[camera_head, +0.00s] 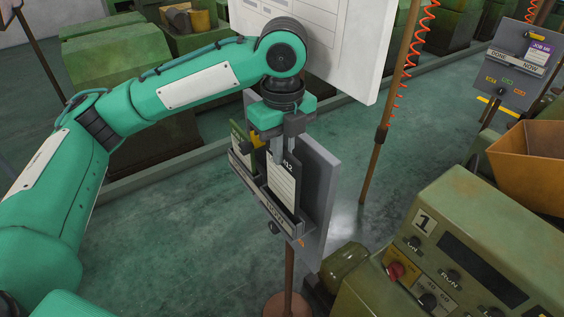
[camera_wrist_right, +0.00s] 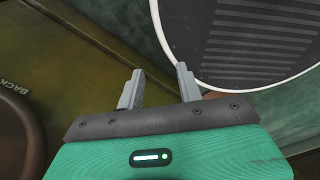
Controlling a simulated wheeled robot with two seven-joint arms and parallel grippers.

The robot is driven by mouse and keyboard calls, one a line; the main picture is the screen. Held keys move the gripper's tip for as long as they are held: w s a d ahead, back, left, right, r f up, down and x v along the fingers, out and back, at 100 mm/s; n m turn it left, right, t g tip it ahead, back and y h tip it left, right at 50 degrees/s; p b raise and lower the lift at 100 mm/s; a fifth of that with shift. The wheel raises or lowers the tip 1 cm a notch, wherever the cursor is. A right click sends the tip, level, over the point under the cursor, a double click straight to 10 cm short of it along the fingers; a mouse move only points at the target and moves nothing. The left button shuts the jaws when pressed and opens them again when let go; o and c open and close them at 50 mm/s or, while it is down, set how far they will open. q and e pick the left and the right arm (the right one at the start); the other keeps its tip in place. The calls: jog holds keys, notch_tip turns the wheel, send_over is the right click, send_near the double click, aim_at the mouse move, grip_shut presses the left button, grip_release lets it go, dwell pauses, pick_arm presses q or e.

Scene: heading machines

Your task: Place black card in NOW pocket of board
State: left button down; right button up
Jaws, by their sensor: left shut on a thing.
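The black card (camera_head: 283,188) with a white lined panel stands nearly upright at the front of the grey board (camera_head: 321,185). Its lower end is at the right-hand part of the board's pocket rail (camera_head: 262,203); whether it is fully seated I cannot tell. The rail's lettering is too small to read. My left gripper (camera_head: 284,153) is shut on the card's top edge from above. A green card (camera_head: 238,134) stands in the left part of the rail. My right gripper (camera_wrist_right: 158,88) shows in the right wrist view, open with nothing between its fingers.
A green machine with a control panel (camera_head: 455,250) stands at the lower right, close to the board. Another board (camera_head: 513,70) with a purple-topped card stands at the far right. A large white panel (camera_head: 330,35) hangs behind my left arm. An orange bin (camera_head: 527,160) is at right.

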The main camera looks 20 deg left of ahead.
aim_at(283, 176)
pick_arm(q)
notch_tip(283, 176, down, 6)
jog(key=shift+a+r+p, duration=0.1)
jog(key=shift+r+p, duration=0.15)
jog(key=shift+p, duration=0.65)
jog(key=shift+s+f, duration=0.1)
jog(key=shift+f, duration=0.05)
jog(key=c, duration=1.5)
grip_release()
